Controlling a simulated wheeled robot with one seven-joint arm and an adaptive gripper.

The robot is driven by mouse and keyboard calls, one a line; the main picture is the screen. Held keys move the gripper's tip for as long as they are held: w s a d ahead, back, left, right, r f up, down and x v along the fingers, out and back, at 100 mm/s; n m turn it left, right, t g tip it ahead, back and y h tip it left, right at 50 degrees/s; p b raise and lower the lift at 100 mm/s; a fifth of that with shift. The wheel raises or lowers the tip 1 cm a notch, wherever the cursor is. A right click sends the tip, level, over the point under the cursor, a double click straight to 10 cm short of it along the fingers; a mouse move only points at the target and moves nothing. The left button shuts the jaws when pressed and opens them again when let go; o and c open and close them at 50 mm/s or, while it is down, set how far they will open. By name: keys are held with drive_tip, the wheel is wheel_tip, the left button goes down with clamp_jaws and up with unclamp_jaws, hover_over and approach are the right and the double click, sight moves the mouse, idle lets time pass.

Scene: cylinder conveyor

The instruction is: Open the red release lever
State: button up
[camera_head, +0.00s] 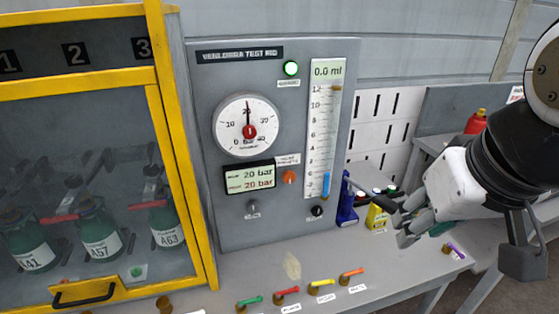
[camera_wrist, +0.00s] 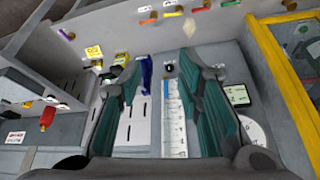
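A row of small coloured levers stands along the front of the bench. The red lever (camera_head: 287,292) sits between a green lever (camera_head: 249,301) and a yellow lever (camera_head: 321,283). In the wrist view the red lever (camera_wrist: 201,9) is at the top edge. An orange lever (camera_head: 352,272) is to the right of the yellow one. My gripper (camera_head: 408,232) is to the right of these levers, apart from them, above the bench. In the wrist view my gripper (camera_wrist: 160,62) has its two fingers wide apart with nothing between them. The labels by the levers are too small to read.
A grey test panel (camera_head: 222,213) with a gauge (camera_head: 246,125) stands behind the bench. A yellow bottle (camera_head: 377,217), a blue item (camera_head: 347,205) and a purple lever (camera_head: 453,251) are near my gripper.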

drive_tip(key=w+a+f, duration=0.1)
drive_tip(key=w, duration=0.2)
drive_tip(key=w+a+f+g+b, duration=0.1)
drive_tip(key=w+f, duration=0.1)
drive_tip(key=w, duration=0.1)
drive_tip(key=w+f+g+b, duration=0.1)
drive_tip(key=w, duration=0.2)
drive_tip(key=shift+a+f+n, duration=0.4)
clamp_jaws()
drive_tip(key=w+a+f+g+b, duration=0.2)
drive_tip(key=w+a+f, duration=0.2)
drive_tip(key=f, duration=0.6)
drive_tip(key=w+a+f+n+g+b, duration=0.1)
drive_tip(key=w+a+f, duration=0.4)
drive_tip(key=f, duration=0.5)
drive_tip(key=w+a+f+n+g+b, duration=0.1)
drive_tip(key=w+a+f+b, duration=0.3)
drive_tip(key=w+f, duration=0.4)
drive_tip(key=shift+a+f+g+h, duration=0.4)
drive_tip(key=shift+f+g, duration=0.5)
drive_tip(key=shift+f, duration=0.7)
